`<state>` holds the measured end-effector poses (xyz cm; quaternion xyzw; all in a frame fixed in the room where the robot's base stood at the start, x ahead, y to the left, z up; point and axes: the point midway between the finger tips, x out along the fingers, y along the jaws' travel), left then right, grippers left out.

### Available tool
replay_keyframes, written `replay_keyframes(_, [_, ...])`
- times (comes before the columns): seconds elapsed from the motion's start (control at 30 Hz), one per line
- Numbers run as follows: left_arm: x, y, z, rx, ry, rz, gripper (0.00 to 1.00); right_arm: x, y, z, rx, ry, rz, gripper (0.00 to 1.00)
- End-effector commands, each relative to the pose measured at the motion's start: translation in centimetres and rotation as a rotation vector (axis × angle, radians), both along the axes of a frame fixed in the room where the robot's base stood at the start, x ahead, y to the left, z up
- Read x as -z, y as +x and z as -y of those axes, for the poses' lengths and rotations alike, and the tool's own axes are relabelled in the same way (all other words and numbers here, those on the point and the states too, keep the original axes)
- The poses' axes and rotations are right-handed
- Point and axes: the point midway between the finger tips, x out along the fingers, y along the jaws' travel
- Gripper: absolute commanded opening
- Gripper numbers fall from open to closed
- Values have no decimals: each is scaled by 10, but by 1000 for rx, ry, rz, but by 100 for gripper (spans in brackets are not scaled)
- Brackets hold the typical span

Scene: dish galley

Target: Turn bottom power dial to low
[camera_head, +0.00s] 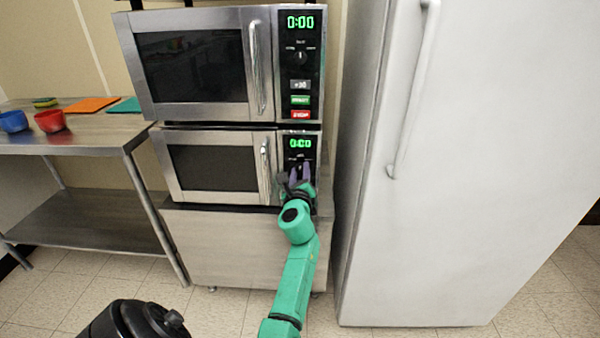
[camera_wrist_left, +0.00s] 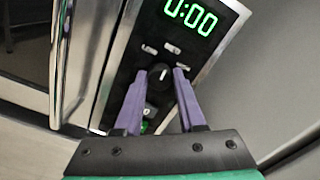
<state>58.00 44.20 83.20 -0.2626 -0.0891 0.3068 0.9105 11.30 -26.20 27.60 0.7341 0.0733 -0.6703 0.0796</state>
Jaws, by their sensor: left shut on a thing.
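The bottom microwave (camera_head: 212,168) stands under another microwave, its green display reading 0:00 in both views. Its power dial (camera_wrist_left: 158,75) is a small black knob with a white pointer line, below the display (camera_wrist_left: 190,16) in the left wrist view. The line tilts up and to the right; the labels around it are too small to read. My left gripper (camera_head: 299,173) is at the control panel. In the left wrist view its purple fingertips (camera_wrist_left: 160,72) are on either side of the dial, shut on it. In the head view the gripper mostly hides the dial. My right gripper is out of view.
The top microwave (camera_head: 195,68) has its own dial (camera_head: 300,57) and buttons. A door handle (camera_head: 265,170) stands just left of my gripper. A white fridge (camera_head: 450,190) rises close on the right. A steel table (camera_head: 90,140) with bowls is at the left.

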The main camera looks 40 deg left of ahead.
Motion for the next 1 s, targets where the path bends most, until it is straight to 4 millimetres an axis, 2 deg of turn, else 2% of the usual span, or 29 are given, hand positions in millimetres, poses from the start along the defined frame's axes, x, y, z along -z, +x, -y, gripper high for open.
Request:
replay_keyframes(0.3, [1, 0, 0, 1, -145, 113, 0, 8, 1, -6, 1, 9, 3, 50])
replay_keyframes(1.0, [0, 1, 1, 4, -648, 496, 0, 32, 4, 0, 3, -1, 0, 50])
